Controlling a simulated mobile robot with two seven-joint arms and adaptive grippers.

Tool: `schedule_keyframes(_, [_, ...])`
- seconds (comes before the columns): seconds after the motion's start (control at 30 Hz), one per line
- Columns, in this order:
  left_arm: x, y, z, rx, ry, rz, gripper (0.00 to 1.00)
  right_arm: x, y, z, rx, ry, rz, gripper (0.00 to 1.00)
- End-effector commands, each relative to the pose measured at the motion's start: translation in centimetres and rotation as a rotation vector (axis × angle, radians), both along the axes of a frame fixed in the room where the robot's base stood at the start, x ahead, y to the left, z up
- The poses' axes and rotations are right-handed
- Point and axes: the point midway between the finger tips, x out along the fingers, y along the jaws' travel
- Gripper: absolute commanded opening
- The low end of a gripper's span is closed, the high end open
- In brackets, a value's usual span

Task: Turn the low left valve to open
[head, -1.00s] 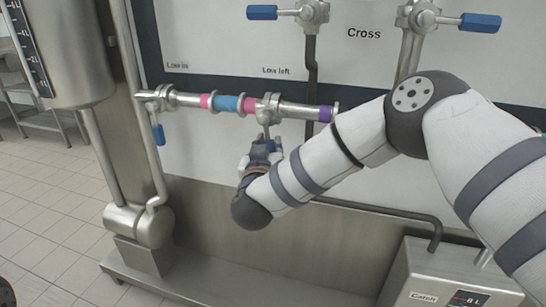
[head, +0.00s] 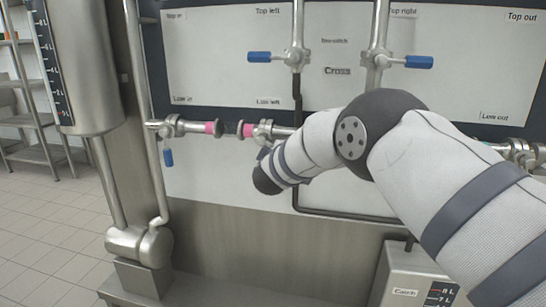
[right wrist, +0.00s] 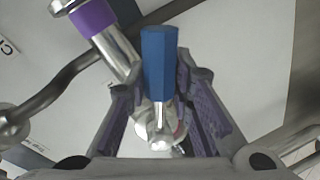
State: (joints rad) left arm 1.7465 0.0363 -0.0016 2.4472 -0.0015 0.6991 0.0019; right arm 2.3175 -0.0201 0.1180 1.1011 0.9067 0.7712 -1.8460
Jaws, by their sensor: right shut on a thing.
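The low left valve (head: 262,131) is a steel fitting on the horizontal pipe under the "Low left" label (head: 268,102). In the head view my forearm largely covers its handle. In the right wrist view the blue handle (right wrist: 158,62) stands between the purple-padded fingers of my right gripper (right wrist: 158,90), which is shut on it. The handle's steel stem runs down to the valve body (right wrist: 155,130). In the head view my right gripper (head: 266,157) is mostly hidden behind my wrist. My left gripper is not in view.
Other blue-handled valves are at the low in corner (head: 168,157), top left (head: 260,57) and top right (head: 418,62). A steel tank (head: 85,70) stands left. The catch box (head: 402,270) is below right. A dark pipe (head: 345,213) runs under my arm.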

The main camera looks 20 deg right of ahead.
Motion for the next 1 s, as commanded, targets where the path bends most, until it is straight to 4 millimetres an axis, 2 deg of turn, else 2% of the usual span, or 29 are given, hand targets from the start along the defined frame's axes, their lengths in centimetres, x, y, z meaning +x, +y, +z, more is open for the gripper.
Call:
schedule_keyframes(0.5, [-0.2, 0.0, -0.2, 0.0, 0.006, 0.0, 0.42, -0.3, -0.6, 2.3, -0.312, 0.208, 0.002, 0.0])
schedule_keyframes(1.0, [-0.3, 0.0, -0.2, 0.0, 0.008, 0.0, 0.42, -0.3, -0.6, 3.1, -0.4, 0.266, 0.001, 0.0])
